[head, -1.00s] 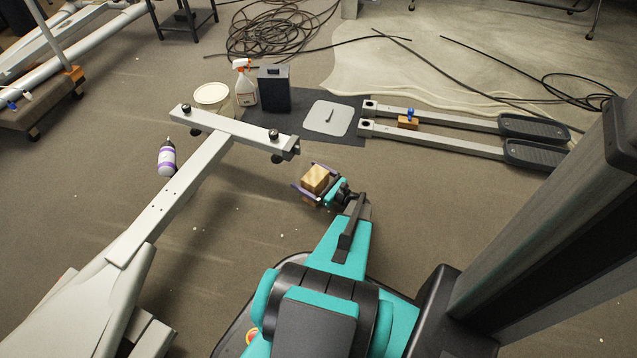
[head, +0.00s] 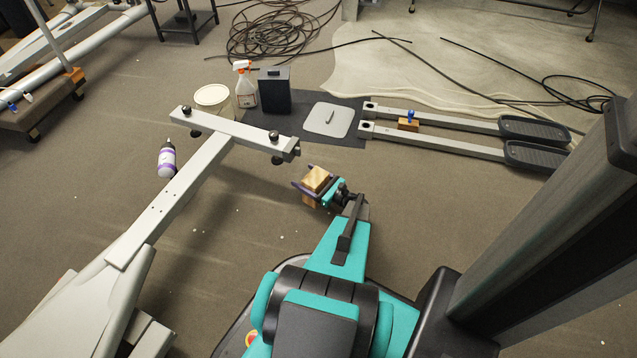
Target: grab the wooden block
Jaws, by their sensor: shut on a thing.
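The wooden block (head: 315,178) is a light brown block near the middle of the head view. My gripper (head: 317,190) is shut on it, with the dark fingers on either side of the block. The block sticks out above and below the fingers and looks tilted. Whether its lower end touches the floor I cannot tell.
A grey T-shaped frame (head: 180,190) lies left of my gripper, its crossbar end close by. Behind stand a dark box (head: 273,90), a spray bottle (head: 244,88) and a white bucket (head: 212,98). Two pedal arms (head: 440,140) lie at the right. Bare floor surrounds my gripper.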

